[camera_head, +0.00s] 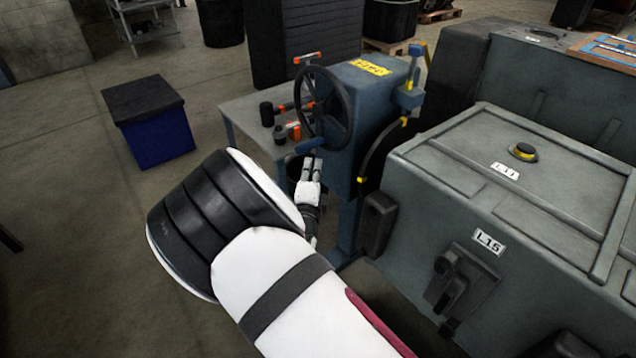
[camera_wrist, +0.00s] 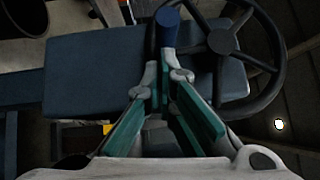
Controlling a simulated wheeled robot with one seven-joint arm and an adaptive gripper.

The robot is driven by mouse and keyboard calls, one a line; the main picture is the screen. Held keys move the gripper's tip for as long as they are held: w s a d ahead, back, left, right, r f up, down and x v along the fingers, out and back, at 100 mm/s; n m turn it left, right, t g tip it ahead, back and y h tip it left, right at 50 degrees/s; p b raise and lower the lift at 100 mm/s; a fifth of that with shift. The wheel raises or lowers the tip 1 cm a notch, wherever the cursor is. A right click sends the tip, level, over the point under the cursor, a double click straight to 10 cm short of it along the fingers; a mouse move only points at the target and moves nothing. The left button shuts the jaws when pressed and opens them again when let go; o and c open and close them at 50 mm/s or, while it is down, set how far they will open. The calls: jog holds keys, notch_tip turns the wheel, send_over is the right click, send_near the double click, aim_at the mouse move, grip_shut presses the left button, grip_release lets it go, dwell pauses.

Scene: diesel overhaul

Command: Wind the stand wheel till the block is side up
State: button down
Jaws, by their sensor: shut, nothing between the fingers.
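The stand wheel (camera_head: 348,100) is a dark spoked handwheel on the near left face of the blue stand housing (camera_head: 366,88). Its blue crank handle (camera_head: 310,145) is at the wheel's lower rim. In the wrist view the wheel (camera_wrist: 222,42) is at the upper right, and the blue handle (camera_wrist: 168,22) is at top centre. My gripper (camera_head: 313,162) is just below the handle; in the wrist view its teal-padded fingers (camera_wrist: 170,62) are shut with nothing between them. Their tips are at the handle's lower end; I cannot tell whether they touch. I cannot make out the engine block.
A grey bench (camera_head: 240,112) with a black mallet (camera_head: 267,114) and orange-marked tools stands behind the wheel. A large grey machine cabinet (camera_head: 440,165), labelled L11 and L15, is close on the right. A blue bin (camera_head: 158,137) stands on open floor at left.

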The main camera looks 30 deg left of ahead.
jog(key=shift+w+a+r, duration=0.1)
jog(key=shift+w+a, duration=0.25)
jog(key=shift+a, duration=0.35)
jog(key=shift+w+a+m+t+b, duration=0.3)
jog(key=shift+a+m+b, duration=0.1)
jog(key=shift+a+b, duration=0.3)
